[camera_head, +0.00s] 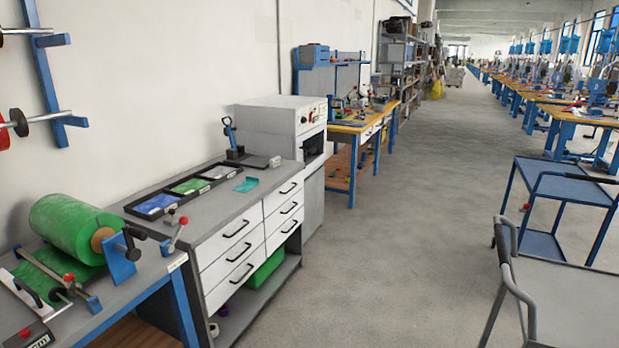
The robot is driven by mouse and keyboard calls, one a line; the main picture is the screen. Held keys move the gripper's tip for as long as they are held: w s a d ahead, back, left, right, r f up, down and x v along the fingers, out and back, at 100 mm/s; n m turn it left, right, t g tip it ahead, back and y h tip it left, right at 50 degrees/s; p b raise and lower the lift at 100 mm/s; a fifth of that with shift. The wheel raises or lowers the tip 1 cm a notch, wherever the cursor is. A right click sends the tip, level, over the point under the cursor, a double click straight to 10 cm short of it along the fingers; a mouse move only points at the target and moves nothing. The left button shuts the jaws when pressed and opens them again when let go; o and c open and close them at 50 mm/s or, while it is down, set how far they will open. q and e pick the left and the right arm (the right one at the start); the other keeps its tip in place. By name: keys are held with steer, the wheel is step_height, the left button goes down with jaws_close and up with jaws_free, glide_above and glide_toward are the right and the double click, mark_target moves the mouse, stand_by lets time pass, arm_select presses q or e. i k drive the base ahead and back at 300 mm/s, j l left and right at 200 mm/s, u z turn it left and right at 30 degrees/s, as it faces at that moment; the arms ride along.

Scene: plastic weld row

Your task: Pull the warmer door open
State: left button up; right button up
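A white box-shaped cabinet (275,128), which looks like the warmer, stands against the left wall just past the grey drawer bench. Its front faces right toward the aisle. A control panel (312,116) with a red spot is at the top of the front. Below it is a dark area (313,146), seen at a steep angle; I cannot tell whether this is a door window or an opening. A pale lower cabinet (313,200) is under it. Neither of my grippers is in view.
The drawer bench (210,195) holds trays of coloured pieces and a small press. A green roll (75,228) is on the nearer bench. A grey cart (560,300) and a blue-framed cart (565,190) stand at right. The aisle floor (410,200) between is clear.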

mark_target(297, 144)
steer(key=i, duration=0.75)
steer(key=i+j+z, duration=0.15)
steer(key=i, duration=0.65)
steer(key=i+j, duration=0.1)
steer(key=i, duration=0.65)
steer(key=i+l, duration=0.15)
steer(key=i, duration=0.3)
steer(key=i+l, duration=0.2)
steer(key=i, duration=0.2)
steer(key=i+l, duration=0.15)
steer(key=i, duration=0.3)
steer(key=i+l+z, duration=0.1)
steer(key=i, duration=0.35)
steer(key=l, duration=0.1)
